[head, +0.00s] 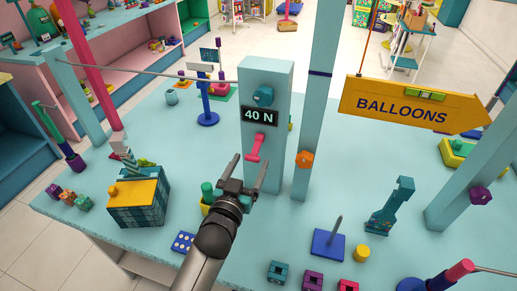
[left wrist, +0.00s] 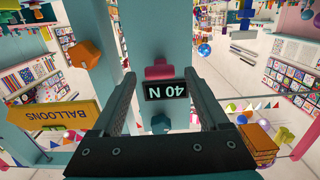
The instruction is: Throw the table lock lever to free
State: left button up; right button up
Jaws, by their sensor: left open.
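The pink lever (head: 256,147) is on the front of a pale teal post (head: 267,181), below a black "40 N" plate (head: 259,115) and a dark teal knob (head: 263,96). Its lower end leans to the left in the head view. My left gripper (head: 246,170) is open and empty, just in front of and below the lever. In the left wrist view, which is upside down, the lever (left wrist: 159,70) shows between the fingers of my left gripper (left wrist: 160,82), apart from them. My right gripper is out of view.
An orange "BALLOONS" arrow sign (head: 415,106) hangs at right beside a second teal post (head: 316,120). A teal-and-yellow box (head: 138,203) stands left of my arm. A blue plate with a spike (head: 328,244) and small blocks lie at front right.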

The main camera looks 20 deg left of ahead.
pick_arm(q)
jog(key=shift+s+a+r+p, duration=0.1)
jog(key=shift+s+p, duration=0.8)
jog(key=shift+s, duration=1.15)
jog(key=s+p, duration=0.1)
jog(key=s, duration=0.3)
